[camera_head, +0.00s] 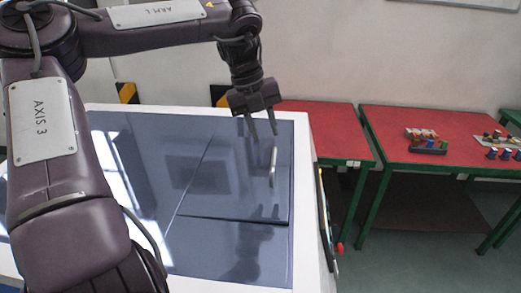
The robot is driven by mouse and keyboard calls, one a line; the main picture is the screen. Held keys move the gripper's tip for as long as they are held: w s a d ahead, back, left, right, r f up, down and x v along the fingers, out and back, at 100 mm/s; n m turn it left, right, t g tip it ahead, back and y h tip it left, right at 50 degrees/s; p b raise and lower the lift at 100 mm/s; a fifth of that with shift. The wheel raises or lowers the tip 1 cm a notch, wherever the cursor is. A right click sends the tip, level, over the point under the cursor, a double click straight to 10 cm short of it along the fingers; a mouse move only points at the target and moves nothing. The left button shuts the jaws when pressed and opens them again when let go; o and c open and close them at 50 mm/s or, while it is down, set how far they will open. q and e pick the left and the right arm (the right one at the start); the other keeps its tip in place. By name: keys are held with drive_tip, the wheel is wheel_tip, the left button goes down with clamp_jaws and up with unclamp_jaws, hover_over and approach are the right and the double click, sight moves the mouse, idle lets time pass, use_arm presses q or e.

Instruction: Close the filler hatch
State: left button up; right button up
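The generator (311,210) has a white housing with a dark, glossy top. The filler hatch (230,185) looks like the dark panel at the right of this top, with a silver bar handle (273,167) near its right edge. A dark line runs along the hatch's near edge; I cannot tell whether the panel lies flush or is slightly raised. My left gripper (264,137) points down above the far part of the hatch, just beyond the handle. Its two fingers are apart with nothing between them, and it appears clear of the handle. My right gripper is not in view.
Red-topped tables with green legs stand at the right, one (325,125) behind the generator and one (455,135) farther right, bearing small coloured parts (427,143). A red knob (340,248) sticks out from the generator's right side. The wall is behind.

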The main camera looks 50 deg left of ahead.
sight(273, 163)
use_arm(q)
drive_tip(key=f+m, duration=0.1)
drive_tip(key=f, duration=0.1)
drive_tip(key=d+f+p, duration=0.1)
drive_tip(key=f, duration=0.2)
drive_tip(key=w+f+m+p, duration=0.1)
drive_tip(key=f, duration=0.2)
drive_tip(key=shift+d+m, duration=0.25)
drive_tip(key=shift+m, duration=0.05)
clamp_jaws()
